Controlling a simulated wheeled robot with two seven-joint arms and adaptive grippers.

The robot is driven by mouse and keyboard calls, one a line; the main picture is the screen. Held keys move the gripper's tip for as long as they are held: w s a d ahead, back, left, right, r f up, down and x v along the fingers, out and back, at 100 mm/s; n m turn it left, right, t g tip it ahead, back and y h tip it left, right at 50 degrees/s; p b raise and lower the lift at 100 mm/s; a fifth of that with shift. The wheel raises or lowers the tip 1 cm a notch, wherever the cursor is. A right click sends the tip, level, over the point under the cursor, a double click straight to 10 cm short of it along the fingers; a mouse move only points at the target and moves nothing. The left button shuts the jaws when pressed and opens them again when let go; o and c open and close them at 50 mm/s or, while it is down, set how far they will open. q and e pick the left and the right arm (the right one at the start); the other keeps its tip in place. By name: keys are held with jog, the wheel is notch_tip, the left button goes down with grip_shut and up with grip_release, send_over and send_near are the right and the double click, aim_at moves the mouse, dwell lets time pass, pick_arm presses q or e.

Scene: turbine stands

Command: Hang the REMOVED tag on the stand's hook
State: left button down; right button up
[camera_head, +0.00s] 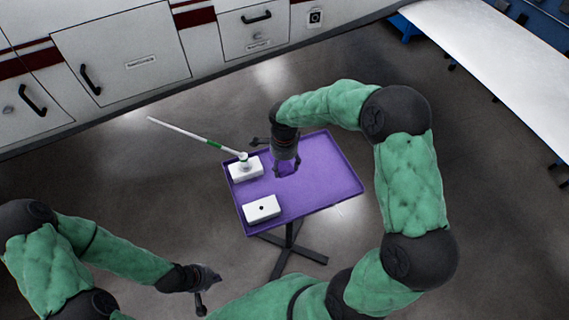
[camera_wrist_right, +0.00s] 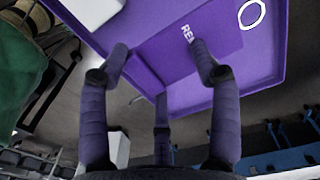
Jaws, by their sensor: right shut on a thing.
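The purple REMOVED tag (camera_wrist_right: 172,58) shows in the right wrist view between the fingers, with white letters "RE" partly covered by a finger. My right gripper (camera_head: 286,171) points down over the purple tray and is shut on the tag. Its fingers (camera_wrist_right: 160,70) frame the tag in the wrist view. In the head view the tag is hard to tell from the tray. A white block (camera_head: 247,172) on the tray carries a thin white rod (camera_head: 190,135) with green bands, reaching to the upper left. I cannot make out a hook. My left gripper (camera_head: 207,285) is low at left, away from the tray.
The purple tray (camera_head: 335,185) stands on a dark cross-footed leg (camera_head: 290,250). A second white block (camera_head: 262,208) with a dark hole lies near its front left corner. White cabinets (camera_head: 120,55) line the back; a white bench (camera_head: 490,60) is at upper right. A white ring (camera_wrist_right: 252,14) shows in the wrist view.

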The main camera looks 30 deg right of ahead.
aim_at(284, 168)
notch_tip(284, 168, up, 12)
jog(key=p, duration=0.6)
jog(key=shift+p, duration=0.35)
dwell(0.5)
jog(key=s+a+b, duration=0.1)
jog(key=s+a, duration=0.2)
jog(key=s, duration=0.5)
jog(key=s+a+b, duration=0.1)
jog(key=s+a, duration=0.3)
jog(key=s, duration=0.4)
jog(key=shift+s+a, duration=0.15)
jog(key=shift+s, duration=0.1)
dwell(0.8)
jog(key=shift+f, duration=0.1)
